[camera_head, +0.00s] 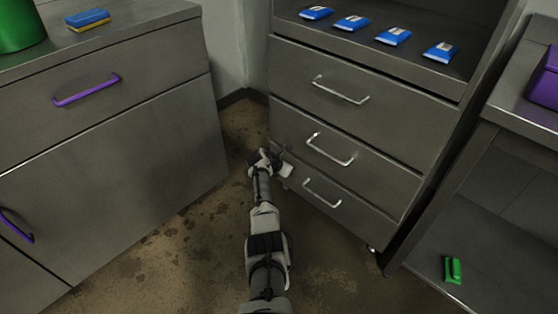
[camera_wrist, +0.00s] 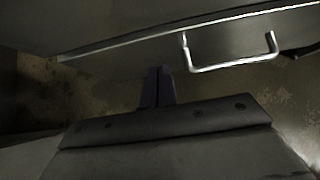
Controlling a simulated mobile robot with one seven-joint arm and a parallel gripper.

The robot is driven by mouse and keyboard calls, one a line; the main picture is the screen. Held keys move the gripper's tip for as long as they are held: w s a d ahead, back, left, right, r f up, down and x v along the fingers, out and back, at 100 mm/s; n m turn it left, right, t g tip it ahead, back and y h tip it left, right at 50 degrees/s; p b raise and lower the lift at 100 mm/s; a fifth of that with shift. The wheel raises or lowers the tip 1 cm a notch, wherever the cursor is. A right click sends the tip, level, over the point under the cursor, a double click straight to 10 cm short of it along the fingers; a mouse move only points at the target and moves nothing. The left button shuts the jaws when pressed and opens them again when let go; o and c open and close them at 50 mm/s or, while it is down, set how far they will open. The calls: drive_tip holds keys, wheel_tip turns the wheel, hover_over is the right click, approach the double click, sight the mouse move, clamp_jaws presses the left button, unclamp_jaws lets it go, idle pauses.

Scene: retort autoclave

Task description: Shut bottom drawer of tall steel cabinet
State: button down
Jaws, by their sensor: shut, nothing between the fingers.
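The tall steel cabinet (camera_head: 272,68) has three grey drawers with silver bar handles in the head view. The bottom drawer (camera_head: 352,214) is the lowest front, with its handle (camera_head: 321,193) near the middle. It looks close to flush; I cannot tell whether a small gap is left. My gripper (camera_head: 285,165) is shut and empty at the left end of the bottom drawer front. In the wrist view, the shut fingers (camera_wrist: 158,86) are just below and left of a handle (camera_wrist: 232,58) on a drawer front (camera_wrist: 140,58). Whether they touch the front is unclear.
A steel counter (camera_head: 150,130) with purple handles stands on the left. A steel table (camera_head: 505,112) with a lower shelf holding a green item (camera_head: 453,270) stands on the right. Several blue packets (camera_head: 351,22) lie on the cabinet's open shelf. Stained floor (camera_head: 180,245) lies clear between.

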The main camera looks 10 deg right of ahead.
drive_tip(key=p+v, duration=0.3)
drive_tip(key=v, duration=0.5)
drive_tip(key=shift+a+f, duration=0.15)
drive_tip(key=shift+a, duration=0.1)
